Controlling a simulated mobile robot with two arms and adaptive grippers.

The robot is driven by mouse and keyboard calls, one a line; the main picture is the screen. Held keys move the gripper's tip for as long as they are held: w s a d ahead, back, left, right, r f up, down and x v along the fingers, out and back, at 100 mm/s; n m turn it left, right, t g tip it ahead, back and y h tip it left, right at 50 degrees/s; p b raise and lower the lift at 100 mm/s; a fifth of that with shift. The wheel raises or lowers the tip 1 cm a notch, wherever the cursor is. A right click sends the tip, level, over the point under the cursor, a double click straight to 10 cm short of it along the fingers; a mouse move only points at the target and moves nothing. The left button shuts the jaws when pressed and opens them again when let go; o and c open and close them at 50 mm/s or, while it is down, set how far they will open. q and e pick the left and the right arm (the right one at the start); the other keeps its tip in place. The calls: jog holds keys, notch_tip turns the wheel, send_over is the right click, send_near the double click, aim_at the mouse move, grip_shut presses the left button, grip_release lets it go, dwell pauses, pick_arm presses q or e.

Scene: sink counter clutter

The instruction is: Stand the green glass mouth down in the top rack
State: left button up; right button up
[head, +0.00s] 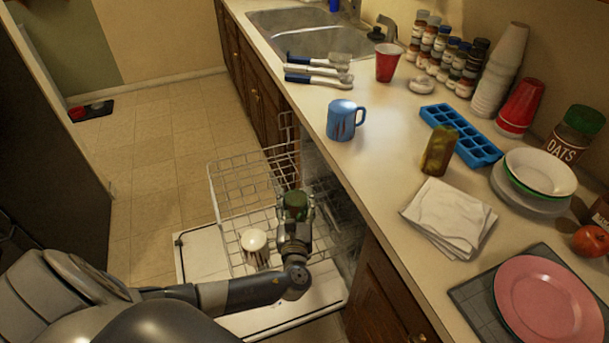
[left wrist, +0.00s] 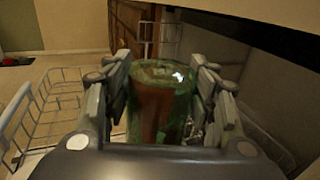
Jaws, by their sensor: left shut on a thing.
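The green glass (head: 295,199) is held in my left gripper (head: 294,218), over the pulled-out dishwasher rack. In the left wrist view the green see-through glass (left wrist: 160,100) stands between the two fingers of my left gripper (left wrist: 162,95), which press on its sides. A flat round end of the glass faces up toward the wrist camera; I cannot tell whether it is the base or the mouth. The wire top rack (head: 228,195) is around and below the gripper. Whether the glass touches the wires is hidden. My right gripper is not in view.
A white bowl or cup (head: 254,240) sits in the rack left of the gripper. The open dishwasher door (head: 190,262) lies below. The counter on the right holds a blue mug (head: 341,120), a folded cloth (head: 448,215) and a blue ice tray (head: 462,136).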

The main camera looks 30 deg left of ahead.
pick_arm(q)
jog(key=shift+s+d+f+n+y, duration=0.15)
jog(key=shift+s+f+n+y, duration=0.15)
jog(key=shift+s+f, duration=0.3)
jog(key=shift+w, duration=0.1)
jog(key=shift+f, duration=0.1)
notch_tip(320, 180, down, 8)
jog(key=b, duration=0.6)
jog(key=shift+f+b, duration=0.45)
jog(key=shift+b, duration=0.2)
dwell(0.5)
jog(key=o, duration=1.3)
